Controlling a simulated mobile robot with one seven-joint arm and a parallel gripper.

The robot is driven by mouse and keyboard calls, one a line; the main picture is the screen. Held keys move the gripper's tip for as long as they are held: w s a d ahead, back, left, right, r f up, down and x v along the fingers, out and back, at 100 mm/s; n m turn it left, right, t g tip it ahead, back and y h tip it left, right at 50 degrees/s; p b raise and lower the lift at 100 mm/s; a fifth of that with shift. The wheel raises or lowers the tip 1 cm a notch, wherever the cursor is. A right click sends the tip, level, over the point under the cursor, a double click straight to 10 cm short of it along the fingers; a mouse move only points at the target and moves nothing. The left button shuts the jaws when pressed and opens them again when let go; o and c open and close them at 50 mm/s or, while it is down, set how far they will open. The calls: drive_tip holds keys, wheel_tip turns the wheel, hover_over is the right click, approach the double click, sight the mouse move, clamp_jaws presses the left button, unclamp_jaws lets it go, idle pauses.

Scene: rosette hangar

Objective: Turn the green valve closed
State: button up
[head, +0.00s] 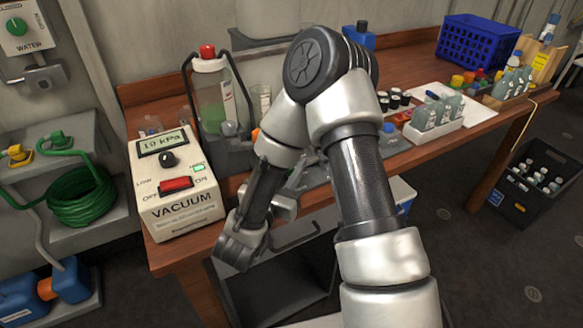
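A round green knob (15,26) sits on a white panel (38,14) on the wall at the top left of the head view. The panel is marked "CLOSED" above and "WATER" below, and the picture's edge cuts it off at the left and top. The knob's exact turn is too small to tell. My gripper (240,250) hangs low at the front edge of the wooden table, right of the vacuum box and well apart from the knob. Its fingers are dark and seen from above, so their opening is unclear.
A white vacuum box (178,212) stands at the table's left end, with a red-capped bottle (213,95) behind it. Left of the table, a grey shelf (100,222) holds a coiled green hose (82,195). A metal spout (40,75) sticks out below the knob's panel.

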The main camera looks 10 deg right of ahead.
drive_tip(key=shift+r+m+g+h, duration=0.1)
drive_tip(key=shift+m+g+h, duration=0.3)
drive_tip(key=shift+h, duration=0.1)
drive_tip(key=o, duration=1.1)
drive_tip(key=shift+c, duration=0.2)
drive_tip(key=v, duration=1.7)
drive_tip(key=shift+a, duration=0.2)
drive_tip(key=shift+c, duration=0.2)
